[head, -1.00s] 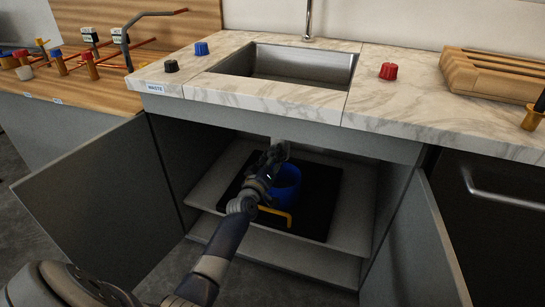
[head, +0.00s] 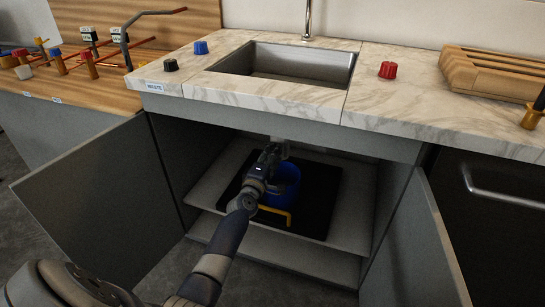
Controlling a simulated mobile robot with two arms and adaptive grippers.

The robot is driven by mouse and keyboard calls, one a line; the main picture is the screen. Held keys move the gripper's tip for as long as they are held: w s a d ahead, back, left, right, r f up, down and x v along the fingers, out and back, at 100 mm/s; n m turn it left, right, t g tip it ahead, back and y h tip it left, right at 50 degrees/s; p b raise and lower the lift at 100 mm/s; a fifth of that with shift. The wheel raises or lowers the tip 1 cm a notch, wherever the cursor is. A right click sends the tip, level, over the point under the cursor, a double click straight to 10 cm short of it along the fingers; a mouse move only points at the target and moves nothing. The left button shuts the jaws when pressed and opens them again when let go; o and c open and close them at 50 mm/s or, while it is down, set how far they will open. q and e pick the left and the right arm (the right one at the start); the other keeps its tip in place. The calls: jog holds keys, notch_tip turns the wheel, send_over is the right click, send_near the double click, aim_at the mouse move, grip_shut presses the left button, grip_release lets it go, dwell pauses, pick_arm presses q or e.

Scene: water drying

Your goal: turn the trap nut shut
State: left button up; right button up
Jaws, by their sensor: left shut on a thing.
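My left gripper (head: 275,149) is inside the open cabinet under the sink (head: 290,75), just above the blue bucket (head: 287,184). It is shut at the lower end of the grey drain trap (head: 285,149) below the cabinet's top edge. The trap nut itself is too small and too covered by my gripper to make out. My right gripper does not show.
The bucket stands on a black mat (head: 319,208) with a yellow bent piece (head: 275,213) in front. Open cabinet doors (head: 95,205) flank the opening on both sides. Red (head: 388,70), blue (head: 201,48) and black (head: 171,66) knobs sit on the counter.

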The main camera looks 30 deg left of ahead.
pick_arm(q)
jog(key=shift+n, duration=0.3)
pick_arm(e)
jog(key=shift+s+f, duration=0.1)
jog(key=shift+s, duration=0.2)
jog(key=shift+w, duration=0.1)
pick_arm(q)
jog(key=o, duration=1.1)
jog(key=shift+c, duration=0.2)
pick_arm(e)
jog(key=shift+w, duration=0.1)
pick_arm(q)
jog(key=shift+s, duration=0.1)
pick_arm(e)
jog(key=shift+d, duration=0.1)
pick_arm(q)
jog(key=v, duration=1.2)
